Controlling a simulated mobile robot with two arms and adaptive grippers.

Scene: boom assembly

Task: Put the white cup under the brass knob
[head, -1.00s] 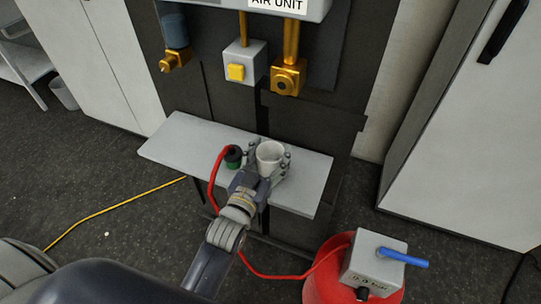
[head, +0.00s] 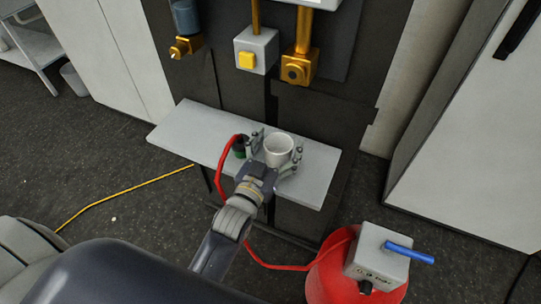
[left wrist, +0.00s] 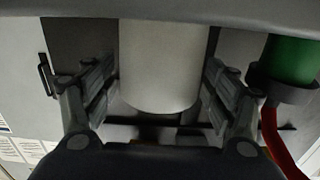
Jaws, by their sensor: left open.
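The white cup (head: 279,148) stands upright on the grey shelf (head: 190,130), right of its middle. My left gripper (head: 274,154) is open, with one finger on each side of the cup. In the left wrist view the cup (left wrist: 160,65) shows between the two spread fingers, with gaps on both sides. A brass block with a round knob-like front (head: 297,70) hangs above the shelf, behind the cup. My right gripper is not in view.
A green-and-black fitting (head: 239,147) with a red hose (head: 222,175) stands close left of the cup. A grey box with a yellow button (head: 247,60) hangs above. A red tank (head: 330,275) with a blue-handled valve (head: 408,253) stands front right. The shelf's left part is clear.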

